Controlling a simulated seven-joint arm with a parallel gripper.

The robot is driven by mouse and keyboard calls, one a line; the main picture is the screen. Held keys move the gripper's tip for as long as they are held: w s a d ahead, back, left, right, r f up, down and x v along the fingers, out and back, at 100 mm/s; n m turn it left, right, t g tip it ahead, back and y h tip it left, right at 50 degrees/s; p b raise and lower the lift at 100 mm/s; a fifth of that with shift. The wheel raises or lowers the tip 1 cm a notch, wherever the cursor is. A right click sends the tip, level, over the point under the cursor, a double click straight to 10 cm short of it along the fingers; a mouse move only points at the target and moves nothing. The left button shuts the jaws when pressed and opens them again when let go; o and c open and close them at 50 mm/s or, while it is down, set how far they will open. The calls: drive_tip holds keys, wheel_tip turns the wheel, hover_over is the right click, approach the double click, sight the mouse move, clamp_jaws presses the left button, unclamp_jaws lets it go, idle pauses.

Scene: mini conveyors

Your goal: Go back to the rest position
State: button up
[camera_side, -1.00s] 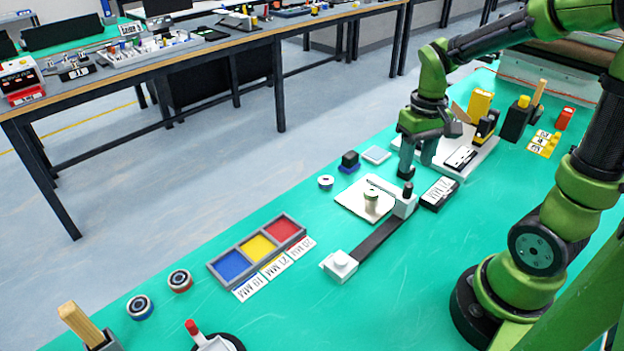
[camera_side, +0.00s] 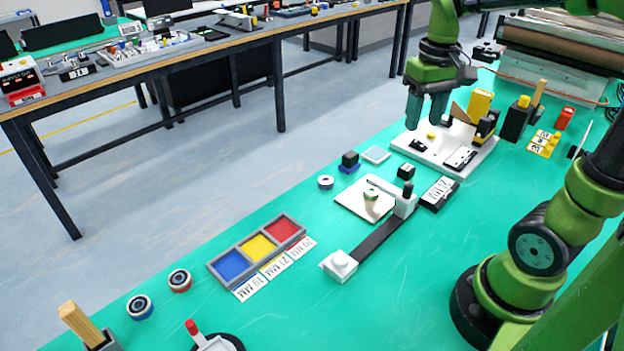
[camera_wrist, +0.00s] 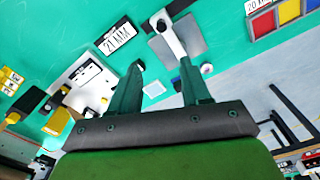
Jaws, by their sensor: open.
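My gripper (camera_side: 429,112) is above the far part of the green table, in front of the white board (camera_side: 478,155) as the side view sees it. Its two dark green fingers are apart with nothing between them. In the wrist view my gripper (camera_wrist: 168,82) also shows open and empty, with the table well below. A small black block (camera_side: 405,171) stands on the table by the black label plate reading 21 MM (camera_side: 440,193).
A tray (camera_side: 212,267) has blue, yellow and red compartments. Yellow and black upright pieces (camera_side: 516,118) stand at the right.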

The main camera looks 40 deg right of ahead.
drive_tip(key=s+a+t+y, duration=0.1)
drive_tip(key=a+t, duration=0.2)
drive_tip(key=a, duration=0.3)
drive_tip(key=s+a+t+y, duration=0.1)
drive_tip(key=s+a+t, duration=0.1)
drive_tip(key=a+t, duration=0.2)
drive_tip(key=a, duration=0.3)
drive_tip(key=shift+s+r+n, duration=0.3)
